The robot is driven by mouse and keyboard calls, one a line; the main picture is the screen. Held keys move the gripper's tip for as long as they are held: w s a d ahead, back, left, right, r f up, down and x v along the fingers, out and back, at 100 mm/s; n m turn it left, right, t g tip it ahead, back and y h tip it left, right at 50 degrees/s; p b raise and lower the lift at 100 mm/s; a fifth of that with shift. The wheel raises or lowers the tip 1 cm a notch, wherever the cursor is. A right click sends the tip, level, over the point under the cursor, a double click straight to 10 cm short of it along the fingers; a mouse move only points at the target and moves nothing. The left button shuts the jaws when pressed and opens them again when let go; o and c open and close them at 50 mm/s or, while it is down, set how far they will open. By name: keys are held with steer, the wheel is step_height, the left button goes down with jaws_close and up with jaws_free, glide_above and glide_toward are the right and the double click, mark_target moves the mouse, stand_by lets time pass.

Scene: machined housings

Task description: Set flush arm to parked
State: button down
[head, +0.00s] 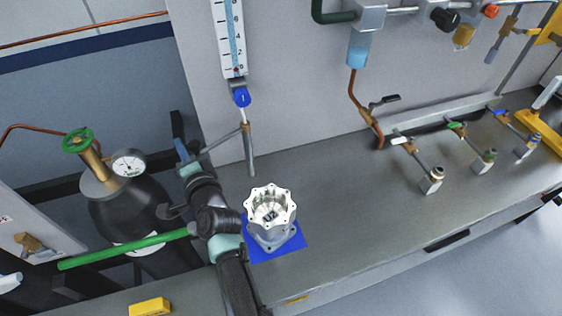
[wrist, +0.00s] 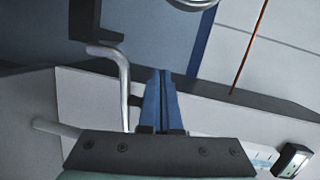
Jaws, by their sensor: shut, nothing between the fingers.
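A thin grey metal arm (head: 221,141), which looks like the flush arm, reaches left from a brass joint (head: 246,128) on an upright tube below the flow gauge. Its left end comes close to my gripper (head: 181,149) in the head view. In the wrist view a bent grey tube (wrist: 124,82) stands left of my gripper (wrist: 160,72), apart from the fingers in the picture; it may be the same arm. My blue fingers are together with nothing between them. Whether they touch the arm cannot be told. No parked mark is readable.
A machined housing (head: 271,213) stands on a blue mat (head: 290,246) on the grey bench. A black gas cylinder (head: 130,208) with a gauge (head: 129,163) stands left. Several small valves line the bench's right side. The middle of the bench (head: 345,210) is clear.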

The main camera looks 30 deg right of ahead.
steer(key=shift+w, duration=0.6)
steer(key=shift+s, duration=0.1)
stand_by(1.1)
